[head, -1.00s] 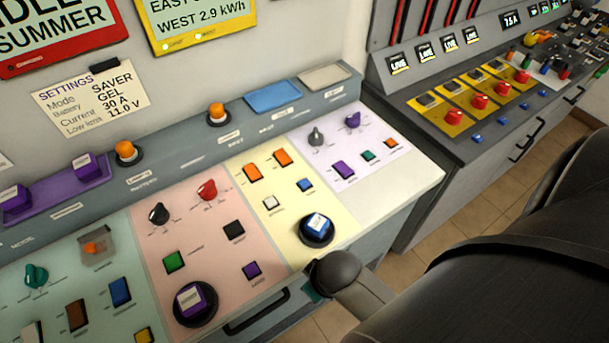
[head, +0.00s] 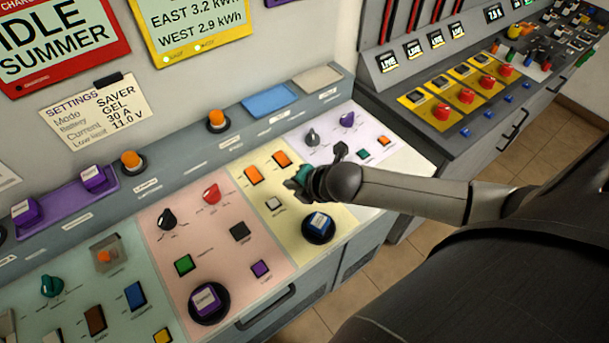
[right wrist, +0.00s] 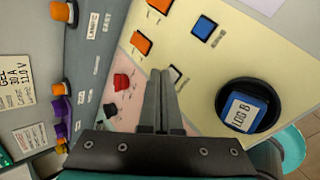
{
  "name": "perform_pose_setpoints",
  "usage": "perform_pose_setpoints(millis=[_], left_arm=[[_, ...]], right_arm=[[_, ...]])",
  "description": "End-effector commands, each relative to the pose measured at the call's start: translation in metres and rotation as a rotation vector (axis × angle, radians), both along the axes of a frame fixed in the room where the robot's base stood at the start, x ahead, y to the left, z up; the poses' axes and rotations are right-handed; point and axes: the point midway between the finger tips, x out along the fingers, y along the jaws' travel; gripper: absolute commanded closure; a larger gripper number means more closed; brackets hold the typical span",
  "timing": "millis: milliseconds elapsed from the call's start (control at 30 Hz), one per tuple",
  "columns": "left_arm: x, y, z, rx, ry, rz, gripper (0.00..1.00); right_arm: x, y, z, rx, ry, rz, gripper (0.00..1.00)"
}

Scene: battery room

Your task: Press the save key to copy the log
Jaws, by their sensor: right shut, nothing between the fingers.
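My right gripper (head: 297,187) is shut and empty above the yellow panel (head: 262,222). A small cream key (head: 273,203) lies left of it; in the right wrist view this key (right wrist: 178,74) shows just beside the fingertips (right wrist: 160,73). Two orange keys (head: 253,175) are farther back. A blue key (right wrist: 204,28) shows in the right wrist view but is hidden behind my gripper in the head view. A blue block marked LOG B (right wrist: 240,110) sits in a round black holder. The key labels are too small to read, so I cannot tell which is the save key.
The pink panel holds a red knob (head: 211,194), a black knob (head: 166,219), a green key (head: 184,264) and a purple block (head: 207,299) in a black holder. The lilac panel (head: 400,163) lies right of my gripper. Orange beacons (head: 216,119) stand on the grey ledge.

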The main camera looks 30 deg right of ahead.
Motion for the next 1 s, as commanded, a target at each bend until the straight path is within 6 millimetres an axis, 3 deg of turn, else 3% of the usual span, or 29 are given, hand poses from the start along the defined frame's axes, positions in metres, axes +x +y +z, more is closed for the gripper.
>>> perform_pose_setpoints(millis=[100, 333, 1000], left_arm=[[0.0, 0.001, 0.005, 0.002, 0.001, -0.001, 1.0], [0.0, 0.004, 0.008, 0.006, 0.0, -0.001, 1.0], [0.002, 0.005, 0.0, 0.007, -0.002, 0.0, 1.0]], right_arm=[[0.017, -0.029, 0.016, -0.152, -0.064, 0.153, 1.0], [0.031, -0.058, 0.03, -0.311, -0.121, 0.307, 1.0], [0.033, -0.061, 0.024, -0.332, -0.13, 0.329, 1.0]])
